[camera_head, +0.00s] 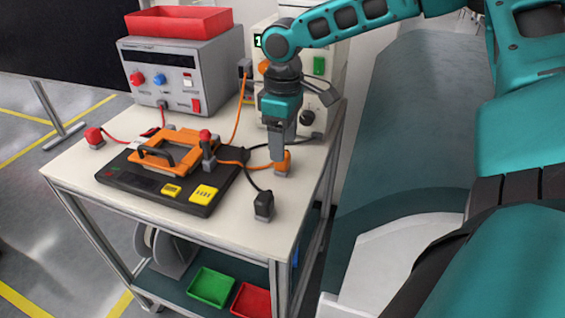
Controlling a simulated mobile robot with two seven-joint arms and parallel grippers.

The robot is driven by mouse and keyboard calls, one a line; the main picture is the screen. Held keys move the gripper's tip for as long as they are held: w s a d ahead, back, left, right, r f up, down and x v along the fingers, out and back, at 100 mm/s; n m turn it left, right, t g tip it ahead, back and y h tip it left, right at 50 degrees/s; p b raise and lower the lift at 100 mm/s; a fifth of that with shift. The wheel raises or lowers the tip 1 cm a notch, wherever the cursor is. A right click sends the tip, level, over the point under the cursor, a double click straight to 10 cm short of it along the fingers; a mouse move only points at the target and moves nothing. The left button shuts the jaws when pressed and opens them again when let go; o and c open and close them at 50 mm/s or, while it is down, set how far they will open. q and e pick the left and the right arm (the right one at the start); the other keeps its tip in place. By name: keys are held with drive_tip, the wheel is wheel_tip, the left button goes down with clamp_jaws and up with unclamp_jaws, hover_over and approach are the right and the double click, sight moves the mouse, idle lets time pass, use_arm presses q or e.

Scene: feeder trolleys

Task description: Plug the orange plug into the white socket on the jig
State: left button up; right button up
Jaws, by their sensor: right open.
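The orange plug (285,167) stands on the right side of the white trolley top, with an orange cable running left from it. My right gripper (277,156) points down over the plug, its fingertips right at the plug's upper part. The jaws are open, and I cannot tell whether they touch it. The gripper hides part of the plug. The jig (224,184) is a black base with an orange frame (150,157), a red-topped clamp (207,142) and yellow labels, left of the gripper. I cannot make out the white socket on it. My left gripper is not in view.
A black plug (264,206) stands near the front right edge. A grey power unit (180,75) with a red tray (178,22) on top and a pale cabinet (333,60) stand behind. A red-capped piece (94,137) is at left. Green (210,287) and red (252,302) trays lie below.

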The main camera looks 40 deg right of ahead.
wheel_tip(320, 180, down, 5)
drive_tip(key=shift+w+r, duration=0.1)
drive_tip(key=shift+w, duration=0.05)
drive_tip(key=shift+c, duration=0.4)
drive_tip(key=c, duration=0.9)
